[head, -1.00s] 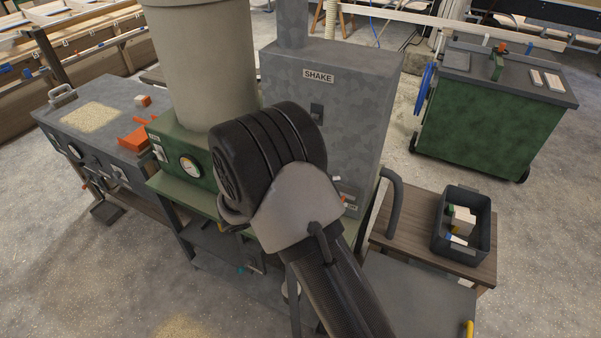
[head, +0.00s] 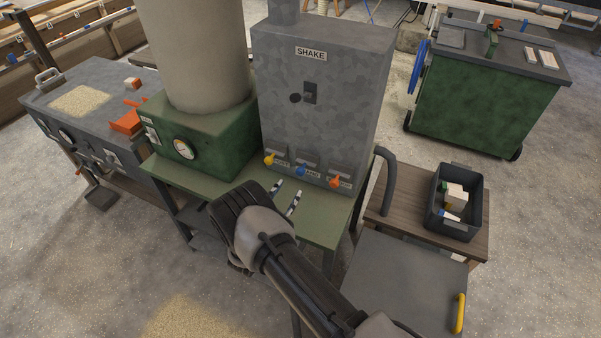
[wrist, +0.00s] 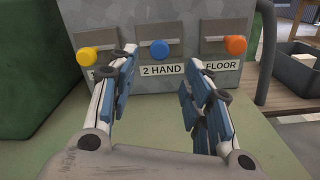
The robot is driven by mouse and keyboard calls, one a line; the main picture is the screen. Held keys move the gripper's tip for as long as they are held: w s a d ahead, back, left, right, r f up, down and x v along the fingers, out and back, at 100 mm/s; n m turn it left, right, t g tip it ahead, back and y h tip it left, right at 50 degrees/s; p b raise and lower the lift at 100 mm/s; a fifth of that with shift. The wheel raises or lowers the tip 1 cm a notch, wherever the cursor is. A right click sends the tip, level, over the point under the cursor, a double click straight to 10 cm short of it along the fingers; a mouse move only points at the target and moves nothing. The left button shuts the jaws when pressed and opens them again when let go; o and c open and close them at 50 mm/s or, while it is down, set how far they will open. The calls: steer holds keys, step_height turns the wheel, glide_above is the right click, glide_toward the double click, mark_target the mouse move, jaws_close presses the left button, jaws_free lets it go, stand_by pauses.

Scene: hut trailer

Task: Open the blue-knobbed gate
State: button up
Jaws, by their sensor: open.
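The blue knob (head: 301,170) sits on the middle gate, low on the front of the grey SHAKE cabinet (head: 325,95), between a yellow knob (head: 269,160) and an orange knob (head: 336,183). In the wrist view the blue knob (wrist: 159,49) is above a label reading "2 HAND", with a grey plate behind it. My gripper (head: 285,193) is in front of the cabinet over the green bench top. In the wrist view its two blue-padded fingers (wrist: 165,75) are spread apart and empty, with the blue knob beyond and between their tips. No contact with the knob shows.
The yellow knob (wrist: 87,57) and orange knob (wrist: 235,45) flank the blue one closely. A green box with a gauge (head: 205,140) stands left of the cabinet, and a grey hose (head: 386,180) at its right. A dark bin (head: 437,215) is farther right.

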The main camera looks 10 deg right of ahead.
mark_target(299, 173)
steer(key=b+x, duration=0.1)
steer(key=x, duration=1)
steer(key=shift+w+d+b, duration=0.1)
steer(key=shift+b, duration=0.3)
steer(key=shift+c, duration=0.2)
jaws_close()
